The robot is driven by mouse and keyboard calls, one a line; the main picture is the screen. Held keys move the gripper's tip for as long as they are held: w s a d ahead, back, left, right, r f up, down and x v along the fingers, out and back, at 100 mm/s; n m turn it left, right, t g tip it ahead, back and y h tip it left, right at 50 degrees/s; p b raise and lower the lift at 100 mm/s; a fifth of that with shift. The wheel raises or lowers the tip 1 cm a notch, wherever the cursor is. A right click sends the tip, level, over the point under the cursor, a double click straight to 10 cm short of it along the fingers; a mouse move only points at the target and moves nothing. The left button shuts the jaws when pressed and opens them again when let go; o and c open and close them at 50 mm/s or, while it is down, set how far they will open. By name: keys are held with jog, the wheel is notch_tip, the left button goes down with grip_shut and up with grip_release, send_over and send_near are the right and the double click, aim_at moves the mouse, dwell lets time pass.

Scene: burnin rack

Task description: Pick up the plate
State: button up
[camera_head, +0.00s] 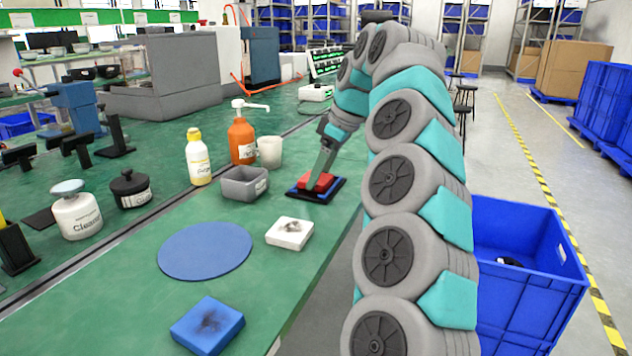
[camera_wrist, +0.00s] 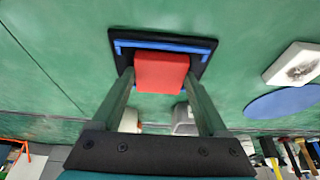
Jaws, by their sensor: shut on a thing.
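A red block (camera_head: 326,181) sits on a black square plate (camera_head: 322,199) with blue edging, on the green bench. My gripper (camera_head: 317,179) reaches down to it. In the wrist view, the two fingers of my gripper (camera_wrist: 159,75) flank the red block (camera_wrist: 161,72) and are shut on it. The black plate (camera_wrist: 203,44) with its blue bar (camera_wrist: 165,45) shows beyond the block. I cannot tell whether the plate is clear of the bench. A flat blue disc (camera_head: 205,251) lies nearer on the bench, apart from my gripper.
A grey bin (camera_head: 243,184), an orange pump bottle (camera_head: 242,142), a white cup (camera_head: 270,152) and a yellow-capped bottle (camera_head: 198,160) stand nearby. A stained white block (camera_head: 290,233) and blue block (camera_head: 207,326) lie nearer. A blue crate (camera_head: 530,265) stands right of the bench.

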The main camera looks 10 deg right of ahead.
aim_at(322, 178)
jog(key=c, duration=0.3)
jog(key=shift+r, duration=0.15)
jog(key=shift+c, duration=0.2)
jog(key=shift+d+r, duration=0.15)
jog(key=shift+r, duration=1.5)
jog(key=shift+f, duration=0.1)
